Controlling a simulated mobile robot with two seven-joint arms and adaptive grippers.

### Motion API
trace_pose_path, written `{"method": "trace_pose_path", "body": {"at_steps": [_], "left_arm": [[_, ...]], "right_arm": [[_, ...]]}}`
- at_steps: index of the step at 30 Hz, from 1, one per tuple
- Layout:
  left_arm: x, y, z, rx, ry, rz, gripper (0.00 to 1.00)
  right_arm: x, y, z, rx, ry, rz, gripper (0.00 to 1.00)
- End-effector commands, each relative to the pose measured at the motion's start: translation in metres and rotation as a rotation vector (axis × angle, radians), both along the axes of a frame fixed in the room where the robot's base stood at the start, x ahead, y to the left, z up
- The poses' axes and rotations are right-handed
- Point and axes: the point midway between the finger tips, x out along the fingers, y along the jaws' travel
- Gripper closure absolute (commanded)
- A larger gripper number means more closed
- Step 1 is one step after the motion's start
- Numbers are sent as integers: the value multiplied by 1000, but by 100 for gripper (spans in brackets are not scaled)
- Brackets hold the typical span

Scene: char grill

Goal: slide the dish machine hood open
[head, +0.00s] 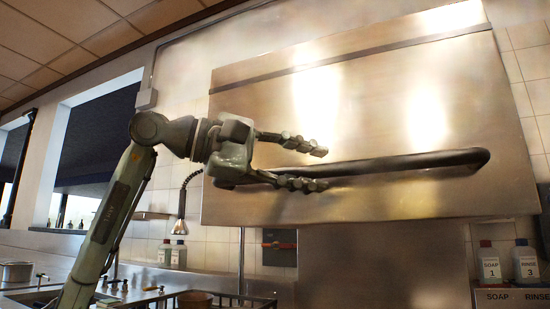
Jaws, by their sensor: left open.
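The dish machine hood (390,110) is a large brushed-steel box that fills the upper middle and right of the head view. A long dark bar handle (420,162) runs across its lower front. My left gripper (322,168) comes in from the left and is open at the left part of the handle. One finger shows above the bar and the other at or just below it, with the bar's left end partly hidden behind the gripper. I cannot tell whether the fingers touch the bar. My right gripper is out of view.
Soap (490,264) and rinse (525,262) bottles stand on a shelf at the lower right. A spray head (180,227) hangs left of the hood. A dark rack (235,300) and a brown container (195,300) are at the bottom. A metal pot (17,271) sits at the lower left.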

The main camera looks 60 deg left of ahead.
Motion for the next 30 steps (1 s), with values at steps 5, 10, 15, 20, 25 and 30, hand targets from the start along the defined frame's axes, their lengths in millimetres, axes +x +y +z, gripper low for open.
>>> {"method": "trace_pose_path", "body": {"at_steps": [5, 10, 15, 20, 25, 30], "left_arm": [[-40, 10, 7, -2, -7, 0, 59], [-66, 17, 10, 0, -3, 1, 59], [-79, 20, 12, 0, -2, 1, 59], [-81, 21, 12, 0, 0, 2, 59], [-81, 21, 12, 0, 0, 2, 59], [-81, 21, 12, 0, 0, 2, 59]], "right_arm": [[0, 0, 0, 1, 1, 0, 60], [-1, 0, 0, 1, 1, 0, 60], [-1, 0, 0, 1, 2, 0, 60], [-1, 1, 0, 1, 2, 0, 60], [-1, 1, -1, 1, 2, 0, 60], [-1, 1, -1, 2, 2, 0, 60]]}}
